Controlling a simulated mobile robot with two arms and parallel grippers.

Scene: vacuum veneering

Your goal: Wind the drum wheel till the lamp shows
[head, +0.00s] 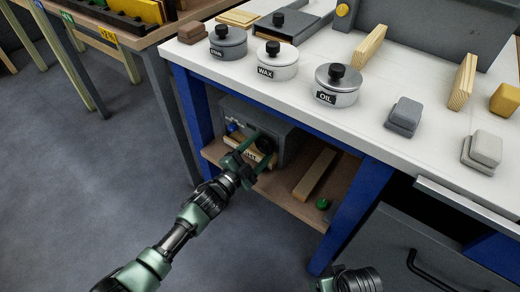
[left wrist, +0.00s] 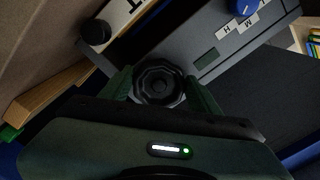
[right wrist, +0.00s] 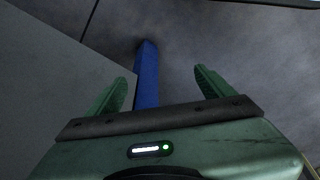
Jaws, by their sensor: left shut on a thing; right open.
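The drum wheel (left wrist: 158,84) is a dark, many-sided knob on the front of a grey box (head: 234,108) on the bench's lower shelf. My left gripper (head: 252,153) reaches in under the bench top. In the left wrist view its green fingers stand on both sides of the wheel and are shut on it. A small dark green window (left wrist: 206,58) on the box front looks unlit; I cannot tell whether it is the lamp. My right gripper (right wrist: 160,88) is open and empty, over the floor in front of the bench.
A blue knob (left wrist: 247,6) with lettered tags and a black knob (left wrist: 96,32) sit near the wheel. A wooden strip (head: 315,174) and a green object (head: 322,203) lie on the shelf (head: 285,193). Blue legs (head: 352,214) flank the opening. Tins, including OIL (head: 338,86), stand above.

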